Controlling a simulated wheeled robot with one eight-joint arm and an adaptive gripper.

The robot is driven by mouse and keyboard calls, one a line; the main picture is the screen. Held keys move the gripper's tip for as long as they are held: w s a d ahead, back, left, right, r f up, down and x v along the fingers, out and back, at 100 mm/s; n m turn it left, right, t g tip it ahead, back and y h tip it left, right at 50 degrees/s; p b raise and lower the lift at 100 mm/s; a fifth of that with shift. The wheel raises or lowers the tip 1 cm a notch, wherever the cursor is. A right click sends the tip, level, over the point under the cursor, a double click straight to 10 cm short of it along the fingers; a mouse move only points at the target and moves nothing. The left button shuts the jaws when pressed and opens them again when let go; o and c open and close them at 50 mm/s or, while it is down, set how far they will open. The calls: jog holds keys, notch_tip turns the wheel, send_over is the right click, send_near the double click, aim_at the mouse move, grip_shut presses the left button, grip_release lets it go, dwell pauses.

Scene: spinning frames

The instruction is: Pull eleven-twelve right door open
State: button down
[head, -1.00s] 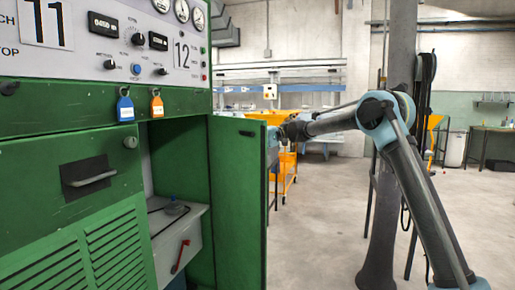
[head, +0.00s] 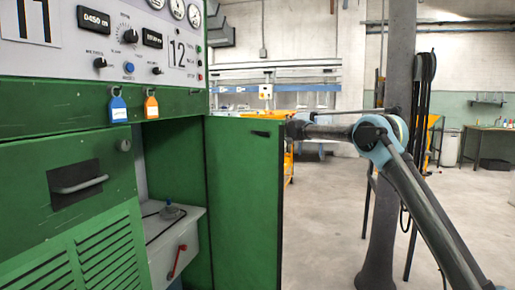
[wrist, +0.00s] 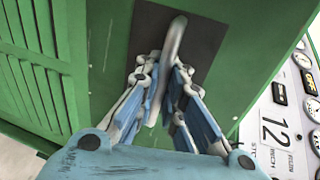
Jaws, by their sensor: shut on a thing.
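The green right door (head: 243,205) of the eleven-twelve cabinet stands open in the head view, its inner face towards me. In the wrist view its outer face (wrist: 100,70) carries a dark recessed plate (wrist: 205,42) with a curved grey handle (wrist: 175,38). My gripper (wrist: 163,78) is shut on this handle. In the head view the gripper is hidden behind the door's free edge, and only my arm shows there.
The open bay holds a grey box (head: 175,245) with a red lever (head: 177,262). The closed left door (head: 75,215) has its own handle (head: 78,185). A grey column (head: 390,160) stands behind my arm.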

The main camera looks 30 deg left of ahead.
jog(key=c, duration=1.7)
grip_release()
jog(key=shift+a, duration=0.1)
